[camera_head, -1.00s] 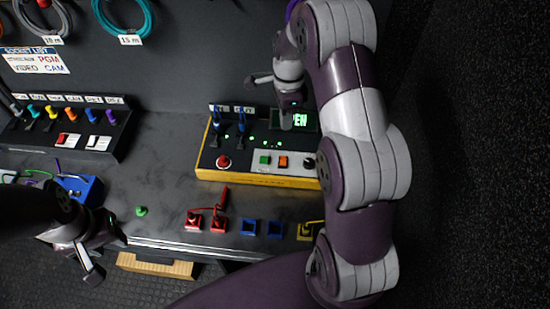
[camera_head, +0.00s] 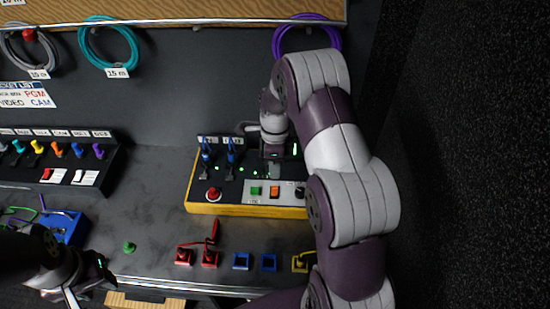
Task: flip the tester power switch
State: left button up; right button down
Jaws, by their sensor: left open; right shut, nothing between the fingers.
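The tester (camera_head: 248,209) is a yellow-edged box with a dark top on the bench. Its front panel carries a red round button (camera_head: 214,193), a green button (camera_head: 255,190), an orange switch (camera_head: 275,191) and a dark knob (camera_head: 299,192). Two blue plugs (camera_head: 231,152) stand in its back left. I cannot tell which control is the power switch. My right gripper (camera_head: 276,172) is shut and empty, pointing down over the tester's back right, behind the orange switch, and hides part of the display. My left gripper (camera_head: 88,285) is open at the bench's front left edge, away from the tester.
A patch panel (camera_head: 60,165) with coloured plugs stands at the left. A green piece (camera_head: 129,247) and a blue box (camera_head: 65,225) lie front left. Cable coils (camera_head: 110,45) hang behind.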

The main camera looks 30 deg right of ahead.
aim_at(275, 194)
jog(key=f, duration=0.4)
jog(key=s+f+p, duration=0.1)
jog(key=f, duration=0.1)
jog(key=shift+a+f, duration=0.25)
pick_arm(q)
jog(key=shift+r, duration=0.75)
pick_arm(e)
jog(key=shift+f, duration=0.15)
